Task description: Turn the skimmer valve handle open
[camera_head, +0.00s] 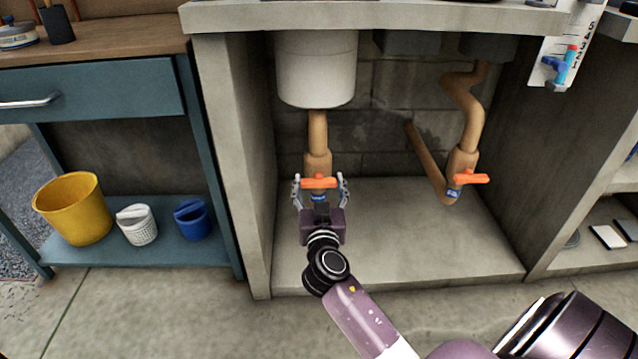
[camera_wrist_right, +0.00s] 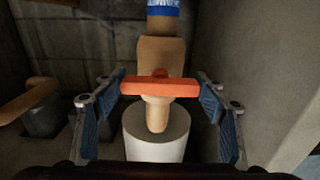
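One valve with an orange bar handle (camera_head: 320,183) sits on the tan pipe under a white round basin. The handle lies crosswise to the pipe, and it also shows in the right wrist view (camera_wrist_right: 160,87). A second orange handle (camera_head: 471,178) is on the bent pipe to the right. Both valves have small blue labels that I cannot read. My right gripper (camera_head: 320,179) is open around the left valve's handle, one finger beyond each end. In the wrist view narrow gaps seem to show between pads and handle. My left gripper is not in view.
The white basin (camera_head: 316,75) hangs above the left valve. Concrete side walls (camera_head: 235,150) and a top slab (camera_head: 380,17) enclose the bay. The bay floor (camera_head: 420,240) is clear. A yellow bucket (camera_head: 75,208) stands on the low shelf at left.

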